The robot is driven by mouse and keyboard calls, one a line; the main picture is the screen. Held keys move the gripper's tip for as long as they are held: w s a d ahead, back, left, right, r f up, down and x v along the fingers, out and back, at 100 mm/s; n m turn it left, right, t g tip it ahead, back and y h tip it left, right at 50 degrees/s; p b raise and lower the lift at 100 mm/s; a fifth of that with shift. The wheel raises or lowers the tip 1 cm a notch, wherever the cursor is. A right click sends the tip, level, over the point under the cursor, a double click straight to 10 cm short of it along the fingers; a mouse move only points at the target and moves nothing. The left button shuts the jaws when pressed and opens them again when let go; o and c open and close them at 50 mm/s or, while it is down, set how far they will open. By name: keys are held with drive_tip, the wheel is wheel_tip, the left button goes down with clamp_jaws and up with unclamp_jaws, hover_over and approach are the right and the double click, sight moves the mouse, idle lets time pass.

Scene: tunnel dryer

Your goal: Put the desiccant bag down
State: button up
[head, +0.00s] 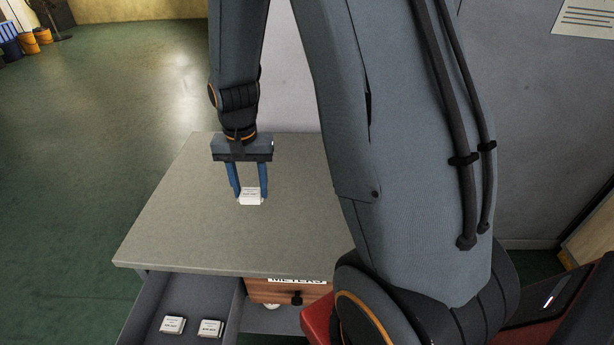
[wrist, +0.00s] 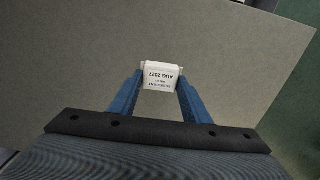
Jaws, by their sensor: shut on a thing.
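A small white desiccant bag (head: 250,196) is between the blue fingers of my gripper (head: 250,193), over the grey table top (head: 175,225). In the wrist view the bag (wrist: 161,76) shows printed text with "AUG 2027", upside down. My gripper (wrist: 160,85) is shut on it, one finger at each side. The bag is at or just above the table surface; I cannot tell whether it touches.
An open grey drawer (head: 147,310) at the lower left holds two white bags (head: 172,324) (head: 210,328). A wooden drawer (head: 262,290) labelled "METERS" sits under the table top. The table is clear around the held bag. A grey wall (head: 540,130) stands behind.

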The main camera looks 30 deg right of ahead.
sight(257, 226)
drive_tip(key=shift+s+a+r+p, duration=0.25)
drive_tip(key=shift+s+r+p, duration=0.15)
drive_tip(key=shift+s, duration=0.2)
drive_tip(key=shift+f+p, duration=1.15)
drive_tip(key=shift+f, duration=3.85)
drive_tip(key=shift+f, duration=0.15)
drive_tip(key=o, duration=1)
drive_tip(key=shift+o, duration=0.2)
